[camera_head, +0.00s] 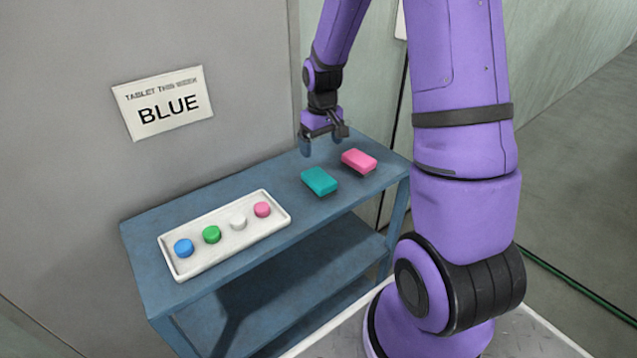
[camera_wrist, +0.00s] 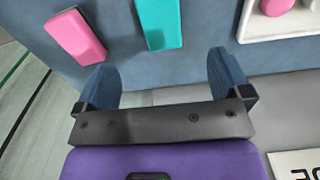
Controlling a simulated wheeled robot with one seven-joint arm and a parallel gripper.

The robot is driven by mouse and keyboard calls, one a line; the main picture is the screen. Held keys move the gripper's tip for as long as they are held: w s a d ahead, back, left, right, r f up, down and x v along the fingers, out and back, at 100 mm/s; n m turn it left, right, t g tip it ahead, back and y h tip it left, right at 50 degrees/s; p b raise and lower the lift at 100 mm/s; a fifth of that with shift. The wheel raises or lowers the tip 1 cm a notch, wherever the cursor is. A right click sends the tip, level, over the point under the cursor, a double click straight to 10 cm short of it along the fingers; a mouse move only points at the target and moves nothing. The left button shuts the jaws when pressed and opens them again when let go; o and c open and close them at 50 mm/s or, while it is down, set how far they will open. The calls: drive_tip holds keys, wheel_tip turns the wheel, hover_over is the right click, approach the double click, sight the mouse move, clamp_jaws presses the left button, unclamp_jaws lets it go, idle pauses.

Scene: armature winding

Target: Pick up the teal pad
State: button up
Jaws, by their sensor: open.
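The teal pad (camera_head: 319,181) is a small rectangular block lying flat on the blue-grey table, left of the pink pad (camera_head: 358,161). In the wrist view the teal pad (camera_wrist: 159,22) lies beyond my fingertips, roughly between their lines, partly cut off by the top edge. My gripper (camera_head: 322,146) is open and empty, above the table's back part, behind the teal pad and apart from it. Its two blue fingers also show in the wrist view (camera_wrist: 164,78), spread wide.
A white tray (camera_head: 238,245) on the table's left part holds blue, green, white and pink tablets in a row. A sign reading "BLUE" (camera_head: 163,102) is on the grey wall behind. The pink pad sits close to the teal pad's right. The table (camera_head: 150,226) has a lower shelf.

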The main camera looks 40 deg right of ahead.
sight(320, 178)
drive_tip(key=f, duration=0.7)
drive_tip(key=shift+w+d+f, duration=0.2)
drive_tip(key=shift+d+f, duration=0.15)
drive_tip(key=shift+w+a+f, duration=0.15)
drive_tip(key=shift+f, duration=1.15)
drive_tip(key=shift+w+a+f, duration=0.1)
drive_tip(key=shift+f, duration=1.2)
drive_tip(key=c, duration=1)
